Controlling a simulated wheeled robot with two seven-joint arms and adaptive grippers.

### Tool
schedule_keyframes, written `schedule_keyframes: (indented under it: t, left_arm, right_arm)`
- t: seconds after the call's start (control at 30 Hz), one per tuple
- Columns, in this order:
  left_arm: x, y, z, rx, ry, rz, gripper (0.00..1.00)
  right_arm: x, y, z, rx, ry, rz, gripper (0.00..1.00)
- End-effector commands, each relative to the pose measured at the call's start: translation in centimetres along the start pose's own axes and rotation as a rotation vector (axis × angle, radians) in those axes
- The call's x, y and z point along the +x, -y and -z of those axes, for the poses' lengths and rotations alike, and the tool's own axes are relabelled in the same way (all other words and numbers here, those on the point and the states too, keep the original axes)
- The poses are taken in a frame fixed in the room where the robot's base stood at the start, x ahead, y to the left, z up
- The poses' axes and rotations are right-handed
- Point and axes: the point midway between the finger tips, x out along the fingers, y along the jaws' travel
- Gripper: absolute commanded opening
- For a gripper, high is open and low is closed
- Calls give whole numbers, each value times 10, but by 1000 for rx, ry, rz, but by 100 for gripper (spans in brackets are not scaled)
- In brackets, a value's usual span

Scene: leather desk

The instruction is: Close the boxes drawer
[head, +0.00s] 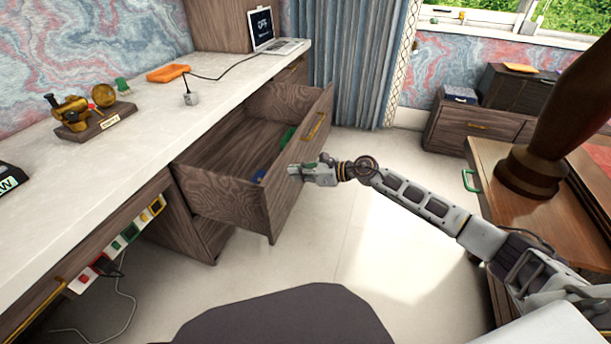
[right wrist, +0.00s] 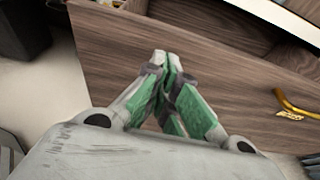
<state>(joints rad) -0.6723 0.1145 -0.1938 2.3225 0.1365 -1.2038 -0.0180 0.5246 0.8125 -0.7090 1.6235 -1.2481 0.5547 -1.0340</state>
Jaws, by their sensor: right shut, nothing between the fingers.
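The boxes drawer (head: 217,196) is dark wood and stands pulled well out from under the white desk top in the head view. A green item and a small blue item lie inside it. Its front panel has a gold handle (head: 313,126). My right gripper (head: 296,172) is at the drawer's front panel, near its lower near part. In the right wrist view, the shut fingertips (right wrist: 165,58) are in front of the wooden drawer front (right wrist: 215,80), with the gold handle (right wrist: 297,106) to the right. I cannot tell whether they touch it. My left gripper is not in view.
The white desk top (head: 130,140) holds a brass ornament (head: 85,108), an orange tray (head: 168,73) and a laptop (head: 270,35). A wooden table (head: 515,225) with a thick brown post stands at right. Open floor (head: 375,240) lies between drawer and table.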

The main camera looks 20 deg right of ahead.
Motion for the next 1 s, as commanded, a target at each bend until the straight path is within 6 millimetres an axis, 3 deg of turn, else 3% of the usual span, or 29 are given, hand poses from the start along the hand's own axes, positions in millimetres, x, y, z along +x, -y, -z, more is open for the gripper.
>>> schedule_keyframes:
  t: [0.33, 1.0]
  left_arm:
    - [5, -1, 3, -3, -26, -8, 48]
    - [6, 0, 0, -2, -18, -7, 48]
  right_arm:
    - [20, 0, -6, -1, 0, -1, 0]
    - [20, 0, -6, 0, 0, 0, 0]
